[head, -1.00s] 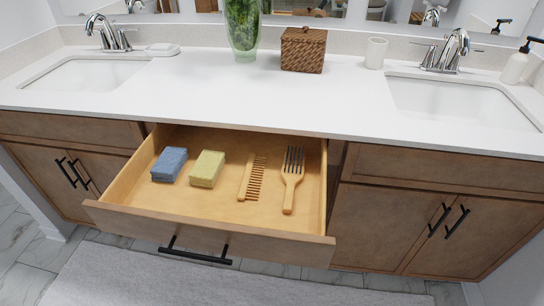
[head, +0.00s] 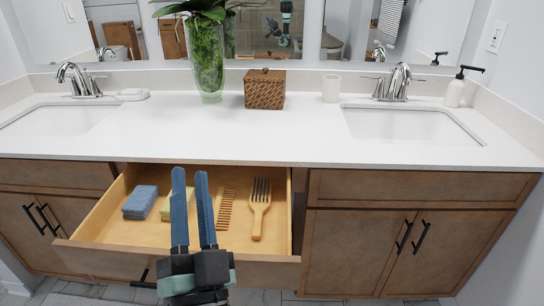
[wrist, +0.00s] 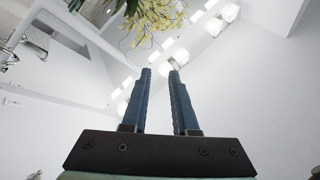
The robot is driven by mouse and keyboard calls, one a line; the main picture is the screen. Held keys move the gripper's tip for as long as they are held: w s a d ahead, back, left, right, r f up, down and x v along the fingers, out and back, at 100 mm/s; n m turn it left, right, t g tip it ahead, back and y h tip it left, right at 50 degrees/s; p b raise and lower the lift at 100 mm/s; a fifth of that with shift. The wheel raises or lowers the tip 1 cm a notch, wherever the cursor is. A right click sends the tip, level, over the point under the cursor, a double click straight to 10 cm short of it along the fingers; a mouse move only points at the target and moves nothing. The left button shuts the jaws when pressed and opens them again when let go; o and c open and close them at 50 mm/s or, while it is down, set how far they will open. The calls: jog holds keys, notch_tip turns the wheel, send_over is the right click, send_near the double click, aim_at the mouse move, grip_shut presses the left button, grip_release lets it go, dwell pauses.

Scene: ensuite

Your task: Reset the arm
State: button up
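My gripper (head: 190,178) points upward in front of the open drawer in the head view, its two blue fingers apart with nothing between them. In the wrist view the fingers (wrist: 160,74) also stand apart and empty, aimed toward the ceiling and wall lights. The gripper hides part of the drawer front (head: 260,270) and part of the yellow sponge.
The open drawer holds a blue sponge (head: 140,202), a yellow sponge (head: 166,208), a comb (head: 225,210) and a wooden brush (head: 260,208). The counter (head: 210,138) carries a glass vase (head: 209,75), a woven box (head: 264,90), a cup (head: 331,89) and a soap bottle (head: 455,92).

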jog(key=s+d+r+n+t+h, duration=0.15)
jog(key=d+r, duration=0.25)
jog(key=r, duration=0.5)
jog(key=s+d+r+n+t+h, duration=0.1)
jog(key=s+d+r+n+h, duration=0.15)
jog(key=r, duration=0.65)
jog(key=s+d+r+n+t+h, duration=0.1)
jog(key=s+d+r+t, duration=0.2)
jog(key=r, duration=0.6)
notch_tip(320, 180, up, 18)
jog(key=d+g+p, duration=0.1)
jog(key=p, duration=1.7)
jog(key=shift+s+d+r, duration=0.15)
jog(key=shift+s, duration=0.2)
